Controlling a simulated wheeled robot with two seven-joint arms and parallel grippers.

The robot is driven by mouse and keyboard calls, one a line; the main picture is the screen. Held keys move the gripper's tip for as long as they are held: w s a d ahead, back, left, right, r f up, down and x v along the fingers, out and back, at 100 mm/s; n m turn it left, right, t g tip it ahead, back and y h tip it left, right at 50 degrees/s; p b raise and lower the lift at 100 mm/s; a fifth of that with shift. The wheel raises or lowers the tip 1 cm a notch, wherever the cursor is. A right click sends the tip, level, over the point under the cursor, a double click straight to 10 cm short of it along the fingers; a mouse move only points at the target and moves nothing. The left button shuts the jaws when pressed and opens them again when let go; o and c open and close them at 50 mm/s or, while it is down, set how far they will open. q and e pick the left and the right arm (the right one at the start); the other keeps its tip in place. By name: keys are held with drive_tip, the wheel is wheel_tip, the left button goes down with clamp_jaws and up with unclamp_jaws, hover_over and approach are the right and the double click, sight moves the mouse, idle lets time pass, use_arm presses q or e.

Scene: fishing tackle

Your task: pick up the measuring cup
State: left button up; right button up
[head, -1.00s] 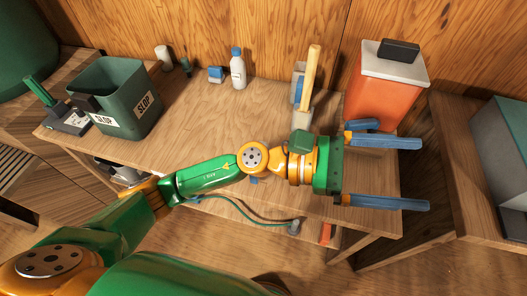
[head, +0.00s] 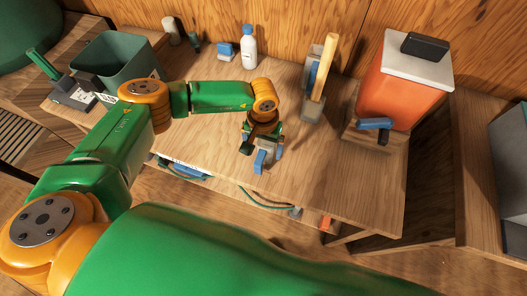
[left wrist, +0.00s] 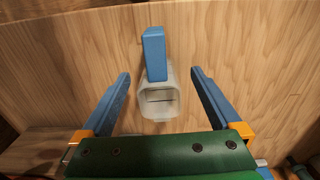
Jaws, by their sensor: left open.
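The measuring cup (left wrist: 158,104) is a pale, squarish, see-through cup with a blue handle, seen from above in the left wrist view. My left gripper (left wrist: 160,75) is open over it, with one blue finger on each side and a gap to the cup on both sides. In the head view the cup (head: 267,147) is on the wooden table near its front edge, partly hidden under my left gripper (head: 264,152), which points down. I cannot tell the height of the fingers above the table. My right gripper is not in view.
A wooden scoop-like tool (head: 322,75), a white bottle (head: 249,50) and a blue-and-white block (head: 224,52) stand towards the back. An orange container (head: 398,92) with a blue tap is at the right. A dark green bin (head: 120,52) is at the left. Table right of the cup is clear.

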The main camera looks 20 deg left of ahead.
use_arm(q)
drive_tip(key=shift+s+d, duration=0.1)
drive_tip(key=shift+s, duration=0.05)
drive_tip(key=c, duration=0.5)
clamp_jaws()
drive_tip(key=shift+r, duration=0.1)
